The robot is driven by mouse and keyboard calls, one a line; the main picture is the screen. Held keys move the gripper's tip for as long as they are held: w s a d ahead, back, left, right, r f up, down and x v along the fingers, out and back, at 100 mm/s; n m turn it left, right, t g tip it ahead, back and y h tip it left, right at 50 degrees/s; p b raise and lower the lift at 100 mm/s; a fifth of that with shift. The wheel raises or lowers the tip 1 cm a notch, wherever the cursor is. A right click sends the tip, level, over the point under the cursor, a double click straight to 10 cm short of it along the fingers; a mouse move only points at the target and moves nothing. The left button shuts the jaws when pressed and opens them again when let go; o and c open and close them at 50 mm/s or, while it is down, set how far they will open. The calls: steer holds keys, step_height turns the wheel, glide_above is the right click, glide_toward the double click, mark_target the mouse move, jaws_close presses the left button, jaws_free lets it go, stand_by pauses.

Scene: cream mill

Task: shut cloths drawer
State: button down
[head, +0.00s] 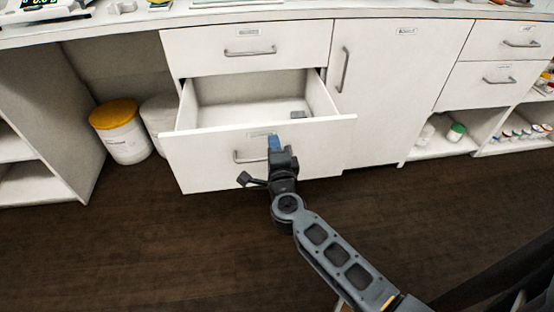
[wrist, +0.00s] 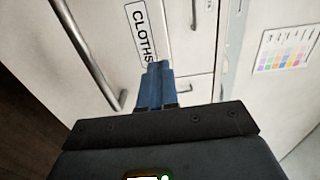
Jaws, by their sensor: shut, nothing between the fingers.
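The cloths drawer (head: 205,162) is the lower white drawer in the head view, pulled well out from the cabinet. A small grey item (head: 298,114) lies inside at its right; the rest of the visible floor looks bare. Its bar handle (head: 249,157) is on the front, and in the wrist view the handle (wrist: 88,55) is left of the fingers. The CLOTHS label (wrist: 141,32) is just beyond the fingertips. My gripper (head: 273,138) is shut and empty, its blue fingers (wrist: 158,68) at the drawer front beside the label. I cannot tell whether they touch it.
A shut drawer (head: 245,47) is above, and a shut cupboard door (head: 385,90) with a vertical handle is at the right. A yellow-lidded tub (head: 123,135) stands at the left under the counter. The dark floor (head: 130,240) in front is clear.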

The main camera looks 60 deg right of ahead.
mark_target(271, 129)
steer(key=shift+x, duration=1.5)
steer(key=shift+w+d, duration=0.45)
steer(key=shift+d, duration=0.1)
steer(key=b+x, duration=0.6)
steer(key=x, duration=2.3)
steer(key=shift+w+r+b, duration=0.2)
steer(key=shift+r+b, duration=0.05)
steer(key=shift+b, duration=0.1)
steer(key=shift+d, duration=0.15)
